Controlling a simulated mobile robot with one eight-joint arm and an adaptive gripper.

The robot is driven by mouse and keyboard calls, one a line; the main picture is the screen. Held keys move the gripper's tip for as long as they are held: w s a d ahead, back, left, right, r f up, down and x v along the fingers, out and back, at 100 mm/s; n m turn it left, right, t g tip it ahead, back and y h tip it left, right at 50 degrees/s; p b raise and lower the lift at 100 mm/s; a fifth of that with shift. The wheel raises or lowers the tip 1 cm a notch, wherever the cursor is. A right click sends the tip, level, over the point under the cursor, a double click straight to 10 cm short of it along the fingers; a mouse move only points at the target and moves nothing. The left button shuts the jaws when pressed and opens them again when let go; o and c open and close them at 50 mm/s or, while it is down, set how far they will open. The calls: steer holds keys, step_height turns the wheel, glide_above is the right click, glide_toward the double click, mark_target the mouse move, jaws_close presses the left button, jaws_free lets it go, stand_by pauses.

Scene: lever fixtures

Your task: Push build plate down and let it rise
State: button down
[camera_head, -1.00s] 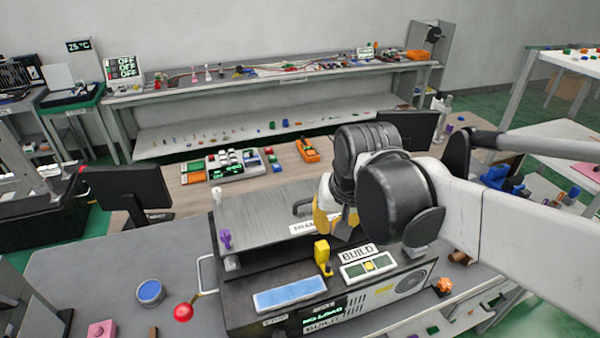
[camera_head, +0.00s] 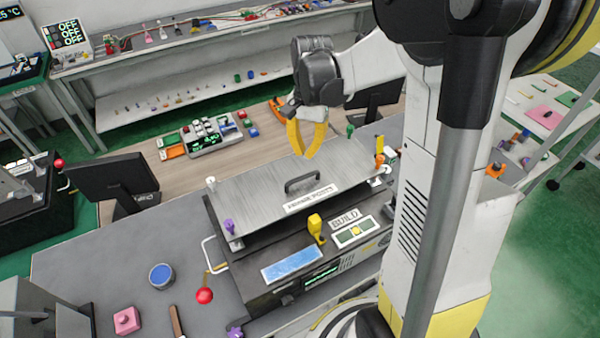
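The build plate (camera_head: 258,195) is a flat grey metal plate with a dark arched handle (camera_head: 302,182) and a white label near its front edge. It lies level above a dark machine body, with small posts at its corners. My gripper (camera_head: 309,156), with yellow fingers, hangs in the picture just above the rear part of the plate. Its fingertips come together with nothing seen between them. The gap between the tips and the plate is hard to judge.
On the machine's front are a yellow lever (camera_head: 315,227), a BUILD panel (camera_head: 355,232) and a blue screen (camera_head: 292,265). A red ball knob (camera_head: 204,295), blue cup (camera_head: 161,275) and pink block (camera_head: 127,320) stand at left. A monitor (camera_head: 112,187) stands behind left.

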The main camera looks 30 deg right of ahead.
mark_target(304, 170)
steer(key=shift+f, duration=0.1)
steer(key=shift+s+a+f+b, duration=0.1)
steer(key=shift+a+f+b, duration=0.05)
steer(key=shift+f+b, duration=1.3)
steer(key=shift+s+a+f+b, duration=0.15)
steer(key=shift+f+b, duration=0.65)
steer(key=shift+f, duration=1.15)
steer(key=shift+w, duration=0.1)
